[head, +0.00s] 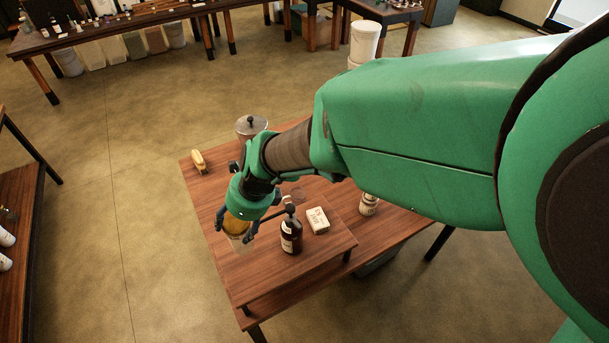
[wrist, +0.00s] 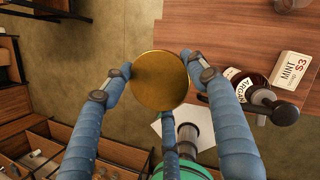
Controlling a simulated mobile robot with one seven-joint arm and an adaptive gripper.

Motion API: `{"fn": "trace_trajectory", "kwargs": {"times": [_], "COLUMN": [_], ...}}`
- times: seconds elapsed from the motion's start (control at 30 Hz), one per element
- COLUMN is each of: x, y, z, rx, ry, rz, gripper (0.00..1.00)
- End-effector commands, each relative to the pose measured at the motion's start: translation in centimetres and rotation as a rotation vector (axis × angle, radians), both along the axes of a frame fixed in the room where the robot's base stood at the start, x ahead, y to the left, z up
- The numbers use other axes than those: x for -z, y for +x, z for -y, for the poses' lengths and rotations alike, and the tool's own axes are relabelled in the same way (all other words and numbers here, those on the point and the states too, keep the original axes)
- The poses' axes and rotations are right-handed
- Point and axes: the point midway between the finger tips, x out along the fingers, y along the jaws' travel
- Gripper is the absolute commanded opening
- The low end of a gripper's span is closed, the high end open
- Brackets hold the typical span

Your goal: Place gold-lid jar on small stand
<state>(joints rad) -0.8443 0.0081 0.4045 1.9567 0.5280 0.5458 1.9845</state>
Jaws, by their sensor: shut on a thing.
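The gold-lid jar shows its round gold lid (wrist: 159,80) in the wrist view; in the head view its pale body (head: 239,243) hangs below my gripper. My gripper (head: 236,224) is shut on the jar, with blue fingers on both sides of the lid in the wrist view. The small stand (head: 316,254) is a low wooden platform on the table's near part. The jar appears beside or over the stand's left edge; its height above it is unclear. In the wrist view, wood (wrist: 215,35) shows to the right of the lid and floor to the left.
A dark pump bottle (head: 291,236) and a pale mint box (head: 318,220) stand on the stand, right of the jar. The stand's front part is clear.

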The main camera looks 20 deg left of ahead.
Motion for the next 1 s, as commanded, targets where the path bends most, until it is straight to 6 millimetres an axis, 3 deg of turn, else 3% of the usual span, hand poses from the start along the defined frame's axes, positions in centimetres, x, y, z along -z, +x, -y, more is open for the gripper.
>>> {"fn": "trace_trajectory", "kwargs": {"times": [0.27, 0.63, 1.0], "x": [1.0, 5.8, 6.2], "y": [0.0, 0.0, 0.1], "z": [0.0, 0.0, 0.0], "rx": [0.000, 0.001, 0.000], "ry": [0.000, -0.001, 0.001], "rz": [0.000, 0.000, 0.001], "gripper": [0.07, 0.07, 0.07]}}
